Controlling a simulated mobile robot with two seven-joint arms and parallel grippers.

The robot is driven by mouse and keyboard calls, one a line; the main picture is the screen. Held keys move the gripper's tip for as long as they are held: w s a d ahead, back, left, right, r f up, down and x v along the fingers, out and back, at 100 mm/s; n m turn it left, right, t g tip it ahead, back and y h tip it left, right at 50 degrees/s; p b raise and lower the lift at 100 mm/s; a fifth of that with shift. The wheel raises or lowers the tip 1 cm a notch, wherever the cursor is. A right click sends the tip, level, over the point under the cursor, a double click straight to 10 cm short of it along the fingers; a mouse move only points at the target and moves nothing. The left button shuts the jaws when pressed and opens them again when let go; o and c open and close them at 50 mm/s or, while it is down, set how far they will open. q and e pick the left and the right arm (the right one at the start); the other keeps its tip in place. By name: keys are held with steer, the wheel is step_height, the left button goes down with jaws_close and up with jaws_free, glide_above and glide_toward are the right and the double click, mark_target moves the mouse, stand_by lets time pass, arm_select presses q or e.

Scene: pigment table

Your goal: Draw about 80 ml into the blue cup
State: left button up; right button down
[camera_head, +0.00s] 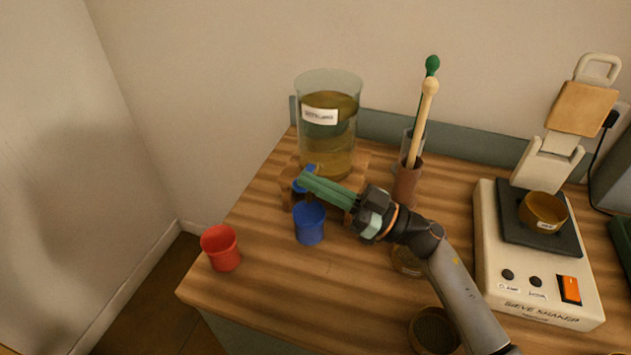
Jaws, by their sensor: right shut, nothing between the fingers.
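A glass jar (340,145) with a white label holds amber liquid and stands on a wooden stand (362,162) at the back left of the table. A blue tap (299,186) shows at its lower front, partly hidden by my right gripper. The blue cup (309,227) stands upright in front of the stand, just below the gripper. Its contents are not clear. My right gripper (304,180) has green fingers, shut and empty, with the tips at the tap. I cannot tell whether they touch it. My left gripper is not in view.
A red cup (221,250) stands near the left table edge. A brown holder (407,183) with long-handled tools is right of the jar. A sieve shaker (540,270) with a bowl (543,211) is at the right. Another round bowl (434,331) is near the front edge.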

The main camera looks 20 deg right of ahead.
step_height(320, 180, down, 2)
steer(key=n+g+b, duration=0.1)
steer(key=n, duration=0.1)
steer(key=n+g, duration=0.1)
steer(key=n, duration=0.2)
steer(key=shift+f+y+b, duration=0.1)
steer(key=shift+y+b, duration=0.25)
steer(key=shift+y, duration=0.05)
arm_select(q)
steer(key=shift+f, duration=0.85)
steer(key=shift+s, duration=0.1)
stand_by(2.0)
